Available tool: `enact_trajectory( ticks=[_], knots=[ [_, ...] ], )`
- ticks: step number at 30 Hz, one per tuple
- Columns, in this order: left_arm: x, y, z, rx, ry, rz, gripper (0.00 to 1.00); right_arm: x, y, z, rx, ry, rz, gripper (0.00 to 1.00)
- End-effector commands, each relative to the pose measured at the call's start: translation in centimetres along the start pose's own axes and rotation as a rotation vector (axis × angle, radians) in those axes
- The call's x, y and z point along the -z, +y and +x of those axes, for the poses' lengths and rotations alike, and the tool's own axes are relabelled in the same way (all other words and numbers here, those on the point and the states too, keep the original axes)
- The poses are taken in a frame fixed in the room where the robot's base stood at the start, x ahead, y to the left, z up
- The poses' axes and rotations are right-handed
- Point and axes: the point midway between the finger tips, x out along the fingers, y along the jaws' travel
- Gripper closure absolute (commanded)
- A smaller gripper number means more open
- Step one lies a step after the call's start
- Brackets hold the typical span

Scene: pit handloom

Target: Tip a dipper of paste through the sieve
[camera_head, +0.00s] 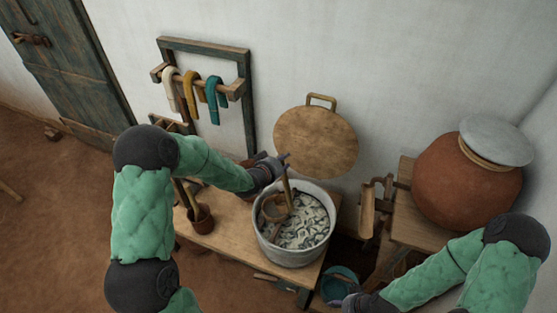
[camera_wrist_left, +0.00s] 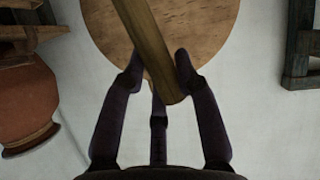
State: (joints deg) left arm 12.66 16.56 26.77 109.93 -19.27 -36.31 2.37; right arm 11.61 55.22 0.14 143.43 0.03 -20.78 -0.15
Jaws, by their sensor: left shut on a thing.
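My left gripper (camera_head: 282,163) is shut on a wooden handle, which also shows between the dark fingers in the left wrist view (camera_wrist_left: 150,50). The handle (camera_head: 287,188) slants down to a round brown dipper bowl (camera_head: 273,208) inside a grey metal pot (camera_head: 292,257). The pot holds a pale, lumpy grey-white mass (camera_head: 310,220). Another brown stick-like piece lies in the pot near the bowl. I cannot clearly make out a sieve. My right gripper (camera_head: 350,301) is low at the bottom edge, by a teal bucket (camera_head: 341,278); its fingers are too small to read.
The pot stands on a wooden bench (camera_head: 232,220) with a small clay cup (camera_head: 201,219). A round wooden lid (camera_head: 315,140) leans on the wall behind. A large clay jar (camera_head: 460,180) stands on a stand at right. A wall rack (camera_head: 205,85) holds coloured hanks.

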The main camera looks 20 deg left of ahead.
Motion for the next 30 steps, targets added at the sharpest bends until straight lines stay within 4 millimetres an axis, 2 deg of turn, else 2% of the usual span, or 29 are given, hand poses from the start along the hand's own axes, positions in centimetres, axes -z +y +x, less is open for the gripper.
enact_trajectory(
  ticks=[25, 30],
  knots=[
    [-1.1, 5.6, -1.4, 0.085, 0.072, 0.21, 1.0, -0.1, -0.8, -2.1, 0.0, 0.0, 0.0, 0.44],
    [0.1, 5.8, -1.9, 0.087, 0.076, 0.21, 1.0, -0.1, -1.0, -2.7, 0.0, 0.0, 0.0, 0.44]
  ],
)
